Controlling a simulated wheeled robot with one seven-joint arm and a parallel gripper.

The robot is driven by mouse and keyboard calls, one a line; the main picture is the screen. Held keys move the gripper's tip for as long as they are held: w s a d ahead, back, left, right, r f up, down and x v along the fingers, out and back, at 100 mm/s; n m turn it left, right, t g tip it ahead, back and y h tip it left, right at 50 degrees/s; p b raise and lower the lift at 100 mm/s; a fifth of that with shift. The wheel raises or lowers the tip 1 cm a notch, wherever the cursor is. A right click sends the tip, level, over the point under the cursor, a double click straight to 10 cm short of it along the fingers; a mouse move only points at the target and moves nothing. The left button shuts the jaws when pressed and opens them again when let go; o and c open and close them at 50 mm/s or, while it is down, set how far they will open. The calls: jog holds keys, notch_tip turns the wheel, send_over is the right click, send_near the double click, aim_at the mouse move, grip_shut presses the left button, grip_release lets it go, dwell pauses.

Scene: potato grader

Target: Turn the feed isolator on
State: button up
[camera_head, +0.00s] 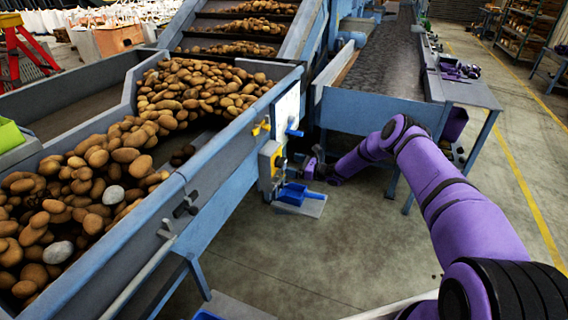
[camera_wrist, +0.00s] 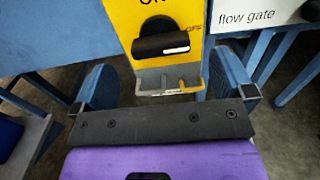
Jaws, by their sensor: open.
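The feed isolator is a yellow box (camera_wrist: 185,12) with a black rotary handle (camera_wrist: 160,42), seen at the top middle of the wrist view. The handle lies nearly level, its white mark toward the "OFF" lettering on the right; part of an "ON" label shows above. In the head view the yellow isolator box (camera_head: 268,158) is on the side of the blue hopper frame. My gripper (camera_wrist: 165,80) is open, its two blue fingers apart on either side below the handle, with nothing between them. In the head view my gripper (camera_head: 309,168) is just right of the box.
A white panel marked "flow gate" (camera_wrist: 255,25) is right of the isolator. A grey bracket (camera_wrist: 168,80) sits under the yellow box. A blue scoop (camera_head: 293,194) is low beside the frame. The potato hopper (camera_head: 205,170) is at left, a conveyor table (camera_head: 375,105) behind.

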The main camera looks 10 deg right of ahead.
aim_at(284, 162)
jog(key=shift+x, duration=2.4)
jog(key=c, duration=0.9)
